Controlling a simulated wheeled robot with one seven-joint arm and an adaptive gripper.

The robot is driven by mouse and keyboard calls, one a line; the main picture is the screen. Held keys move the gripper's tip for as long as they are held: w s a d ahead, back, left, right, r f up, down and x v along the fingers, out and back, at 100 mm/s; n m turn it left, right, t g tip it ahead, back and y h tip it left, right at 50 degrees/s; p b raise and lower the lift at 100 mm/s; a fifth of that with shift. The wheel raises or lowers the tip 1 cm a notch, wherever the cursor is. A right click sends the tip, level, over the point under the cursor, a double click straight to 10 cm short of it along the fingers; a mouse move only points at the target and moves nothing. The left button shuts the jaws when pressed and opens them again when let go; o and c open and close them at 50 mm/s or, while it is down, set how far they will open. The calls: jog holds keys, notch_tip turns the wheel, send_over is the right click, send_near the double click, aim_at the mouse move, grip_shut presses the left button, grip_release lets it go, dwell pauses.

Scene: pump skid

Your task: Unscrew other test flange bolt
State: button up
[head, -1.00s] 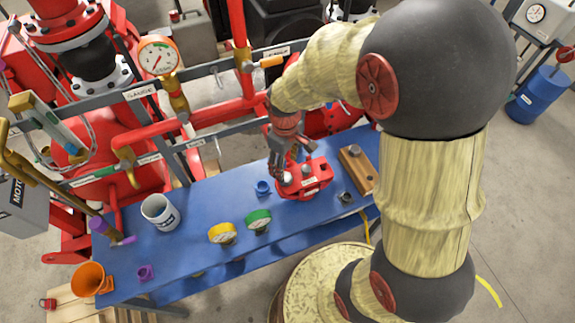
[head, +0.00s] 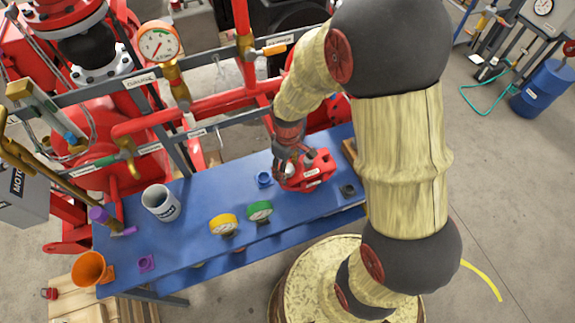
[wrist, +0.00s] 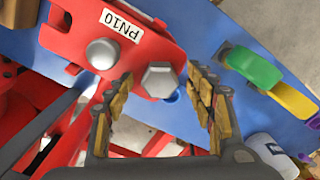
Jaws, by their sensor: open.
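The red test flange (head: 312,172) sits on the blue bench, with my gripper (head: 284,160) over its left end. In the wrist view the flange (wrist: 130,20) carries a PN10 label and two grey bolts. The hex bolt (wrist: 159,80) shows ahead of and between my open fingers, near the flange end. The other bolt (wrist: 102,53) has a rounder head and lies to the left, outside the fingers. My gripper (wrist: 165,95) is open and holds nothing. Whether the fingers are level with the hex bolt's head is hard to tell. In the head view the gripper hides the bolts.
Red pipework rises behind the bench.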

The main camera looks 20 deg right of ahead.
jog(key=shift+c, duration=0.8)
jog(key=c, duration=1.1)
jog(key=o, duration=0.6)
jog(key=shift+c, duration=0.2)
jog(key=c, duration=0.6)
jog(key=n, duration=0.6)
jog(key=shift+n+p, duration=0.3)
jog(key=shift+n, duration=0.1)
jog(key=n, duration=0.3)
jog(key=shift+n, duration=0.3)
jog(key=n, duration=0.4)
jog(key=shift+p, duration=0.3)
